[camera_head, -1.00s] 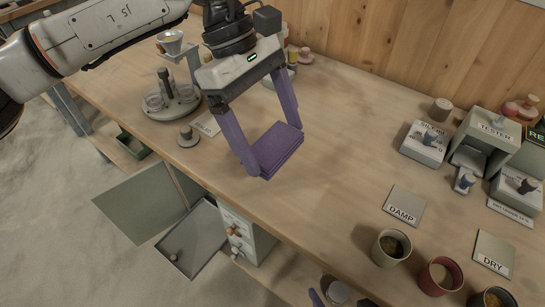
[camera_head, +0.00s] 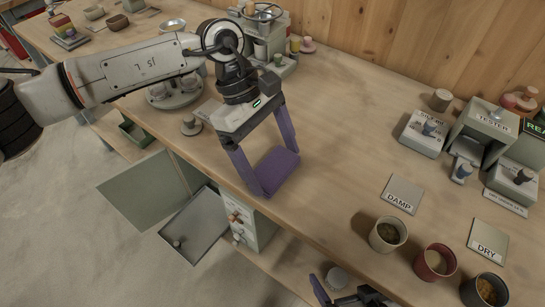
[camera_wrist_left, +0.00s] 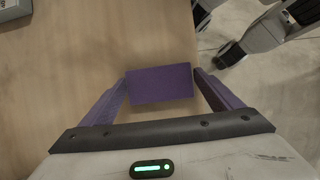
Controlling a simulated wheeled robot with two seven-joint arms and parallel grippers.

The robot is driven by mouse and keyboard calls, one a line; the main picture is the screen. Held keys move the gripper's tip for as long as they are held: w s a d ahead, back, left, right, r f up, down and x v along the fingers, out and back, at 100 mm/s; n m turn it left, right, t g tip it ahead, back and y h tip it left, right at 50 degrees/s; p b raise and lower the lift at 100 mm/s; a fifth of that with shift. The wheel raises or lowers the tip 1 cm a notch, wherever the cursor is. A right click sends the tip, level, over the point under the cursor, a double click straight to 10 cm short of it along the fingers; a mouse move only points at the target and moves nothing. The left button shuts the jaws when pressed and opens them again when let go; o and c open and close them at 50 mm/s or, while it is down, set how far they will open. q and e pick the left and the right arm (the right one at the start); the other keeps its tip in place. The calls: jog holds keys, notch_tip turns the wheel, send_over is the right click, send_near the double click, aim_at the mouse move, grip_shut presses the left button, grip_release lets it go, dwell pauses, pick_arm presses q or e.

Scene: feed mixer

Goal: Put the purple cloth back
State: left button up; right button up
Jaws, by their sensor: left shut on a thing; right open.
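The purple cloth (camera_head: 277,168) is a flat folded rectangle in the head view, over the front part of the wooden bench. My left gripper (camera_head: 277,172), with purple fingers, is shut on it, one finger at each end. The cloth also shows in the left wrist view (camera_wrist_left: 160,84), between the fingertips of my left gripper (camera_wrist_left: 160,88). I cannot tell whether the cloth touches the bench top. My right gripper (camera_head: 335,295) is open at the bottom edge of the head view, partly cut off, in front of the bench.
Cards marked DAMP (camera_head: 403,194) and DRY (camera_head: 488,241) lie right, near several cups such as the red cup (camera_head: 435,262). The tester (camera_head: 487,129) stands at the back right. An open drawer (camera_head: 196,227) juts out below the bench's front edge. The bench middle is clear.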

pick_arm(q)
jog(key=o, duration=0.9)
jog(key=shift+f, duration=0.1)
jog(key=shift+o, duration=0.2)
jog(key=shift+w+r, duration=0.1)
jog(key=shift+r, duration=0.25)
jog(key=v, duration=1.1)
jog(key=shift+a+r+b, duration=0.25)
jog(key=shift+b, duration=0.2)
